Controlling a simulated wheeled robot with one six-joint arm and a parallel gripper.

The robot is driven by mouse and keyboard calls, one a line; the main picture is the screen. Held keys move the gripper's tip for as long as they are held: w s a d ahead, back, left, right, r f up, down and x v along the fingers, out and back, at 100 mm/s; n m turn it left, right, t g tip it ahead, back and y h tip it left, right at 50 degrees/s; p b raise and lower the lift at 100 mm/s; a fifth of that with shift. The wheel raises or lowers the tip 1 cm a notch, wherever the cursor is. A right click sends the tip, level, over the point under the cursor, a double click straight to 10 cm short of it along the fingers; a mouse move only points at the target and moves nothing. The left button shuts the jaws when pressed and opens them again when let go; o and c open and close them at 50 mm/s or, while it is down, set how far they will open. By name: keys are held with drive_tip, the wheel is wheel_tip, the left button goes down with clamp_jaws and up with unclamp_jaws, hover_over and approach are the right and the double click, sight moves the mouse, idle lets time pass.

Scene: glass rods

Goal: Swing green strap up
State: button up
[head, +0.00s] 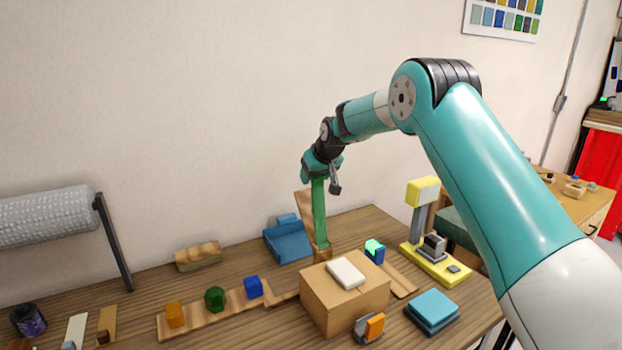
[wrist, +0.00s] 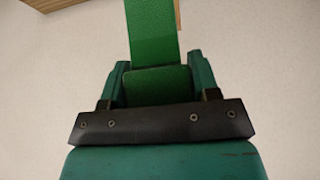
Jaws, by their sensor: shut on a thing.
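The green strap (head: 319,212) stands upright in the head view, rising from a wooden base at the back of the workbench. Its top end is at my gripper (head: 318,172). In the wrist view the strap (wrist: 152,35) runs from the top edge down between the fingers of my gripper (wrist: 155,85), which is shut on it. A wooden board (head: 304,203) stands behind the strap.
The cardboard box (head: 345,298) with a pale block (head: 345,273) on top stands in front of the strap. A blue holder (head: 288,243) is behind left, a yellow stand (head: 437,264) to the right. A plank with coloured blocks (head: 215,299) lies front left. The wall is behind.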

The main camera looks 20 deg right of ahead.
drive_tip(key=shift+w+d+f, duration=0.15)
drive_tip(key=shift+f, duration=0.2)
drive_tip(key=shift+w+d+f, duration=0.1)
drive_tip(key=shift+f, duration=0.25)
drive_tip(key=shift+a, duration=0.1)
drive_tip(key=o, duration=1.3)
drive_tip(key=shift+w+f, duration=0.1)
drive_tip(key=shift+w, duration=0.05)
drive_tip(key=b+v, duration=0.1)
drive_tip(key=v, duration=0.5)
drive_tip(key=b+v, duration=0.2)
drive_tip(key=v, duration=0.4)
drive_tip(key=b+v, duration=0.2)
drive_tip(key=v, duration=0.3)
drive_tip(key=shift+a+r, duration=0.3)
drive_tip(key=shift+r, duration=0.25)
drive_tip(key=shift+w, duration=0.1)
